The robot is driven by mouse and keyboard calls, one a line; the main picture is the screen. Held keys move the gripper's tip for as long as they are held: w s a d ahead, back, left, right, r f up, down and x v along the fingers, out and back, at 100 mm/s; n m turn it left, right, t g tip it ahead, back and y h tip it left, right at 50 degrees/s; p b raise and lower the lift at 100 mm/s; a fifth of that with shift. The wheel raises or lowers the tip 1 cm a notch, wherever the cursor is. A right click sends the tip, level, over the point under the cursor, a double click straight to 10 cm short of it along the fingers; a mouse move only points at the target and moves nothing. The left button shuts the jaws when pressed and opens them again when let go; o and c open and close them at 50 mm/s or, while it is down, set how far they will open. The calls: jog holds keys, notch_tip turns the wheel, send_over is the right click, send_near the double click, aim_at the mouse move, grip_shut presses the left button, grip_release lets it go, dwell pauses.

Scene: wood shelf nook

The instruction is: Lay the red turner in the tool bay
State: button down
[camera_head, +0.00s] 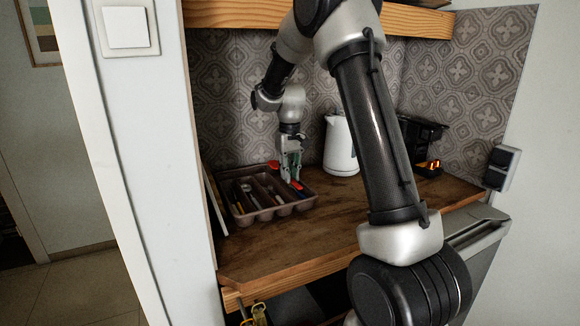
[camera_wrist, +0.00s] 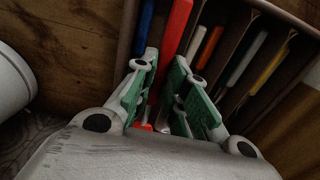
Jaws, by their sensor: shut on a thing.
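The red turner (camera_wrist: 176,28) is between the green-padded fingers of my gripper (camera_wrist: 163,92) in the wrist view. Its red handle runs up the picture, and more red shows below between the fingers. In the head view my gripper (camera_head: 290,176) points down at the right rear part of the brown tool tray (camera_head: 272,214), with red parts of the turner (camera_head: 273,165) on both sides of it. The turner lies over or in the tray's end compartment. I cannot tell whether it touches the bottom. The tray's dividers (camera_wrist: 236,38) also show in the wrist view.
A blue-handled tool (camera_wrist: 144,26) lies close beside the turner. Several other tools (camera_wrist: 247,58) lie in the neighbouring compartments. A white kettle (camera_head: 340,146) stands right of my gripper, with a black appliance (camera_head: 422,140) beyond. The wooden counter (camera_head: 300,237) in front is clear.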

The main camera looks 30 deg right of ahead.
jog(key=shift+f, duration=0.7)
jog(key=c, duration=1.3)
grip_release()
jog(key=shift+c, duration=0.2)
notch_tip(320, 180, up, 12)
